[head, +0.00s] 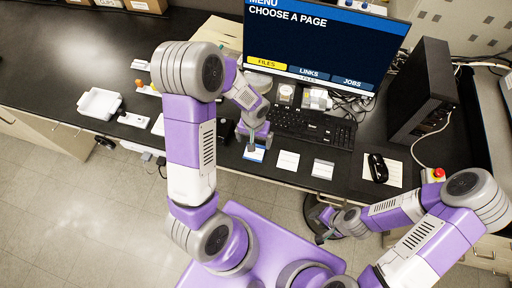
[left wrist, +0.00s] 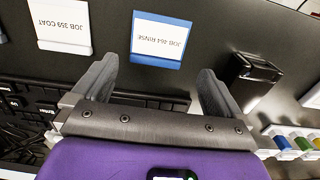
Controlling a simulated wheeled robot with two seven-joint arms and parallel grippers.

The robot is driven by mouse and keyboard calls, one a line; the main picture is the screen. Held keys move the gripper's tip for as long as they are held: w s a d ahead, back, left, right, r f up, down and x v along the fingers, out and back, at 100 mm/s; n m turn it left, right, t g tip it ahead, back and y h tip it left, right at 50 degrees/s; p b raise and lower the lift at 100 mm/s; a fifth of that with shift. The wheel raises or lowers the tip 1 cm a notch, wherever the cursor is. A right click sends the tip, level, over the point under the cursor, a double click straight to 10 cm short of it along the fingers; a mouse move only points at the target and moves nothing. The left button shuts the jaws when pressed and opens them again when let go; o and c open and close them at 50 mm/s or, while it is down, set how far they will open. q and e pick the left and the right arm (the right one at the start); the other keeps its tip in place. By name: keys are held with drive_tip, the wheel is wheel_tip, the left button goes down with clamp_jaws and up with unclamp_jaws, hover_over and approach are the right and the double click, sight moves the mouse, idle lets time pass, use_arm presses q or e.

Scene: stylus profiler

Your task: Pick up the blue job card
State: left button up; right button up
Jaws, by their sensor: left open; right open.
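The blue job card (head: 255,153) lies flat near the front edge of the black bench, left of two other cards. In the left wrist view the blue-edged card (left wrist: 160,36) reads "JOB 464 RINSE" upside down. My left gripper (head: 254,139) is just above and behind it in the head view. In the left wrist view the open jaws (left wrist: 157,68) are spread apart with the card beyond their tips, nothing held. My right gripper (head: 324,233) is open, low in front of the bench and away from the cards.
A white card (head: 288,161) and a pale card (head: 322,169) lie to the right. The keyboard (head: 310,127) is behind them, the mouse (head: 378,168) further right. A black box (left wrist: 250,79) stands beside my left jaws. A white tray (head: 100,104) is at left.

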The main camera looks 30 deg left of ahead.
use_arm(q)
drive_tip(key=f, duration=0.4)
drive_tip(key=shift+s+d+f, duration=0.1)
drive_tip(key=shift+d+f, duration=0.15)
drive_tip(key=shift+f, duration=0.05)
drive_tip(key=c, duration=0.9)
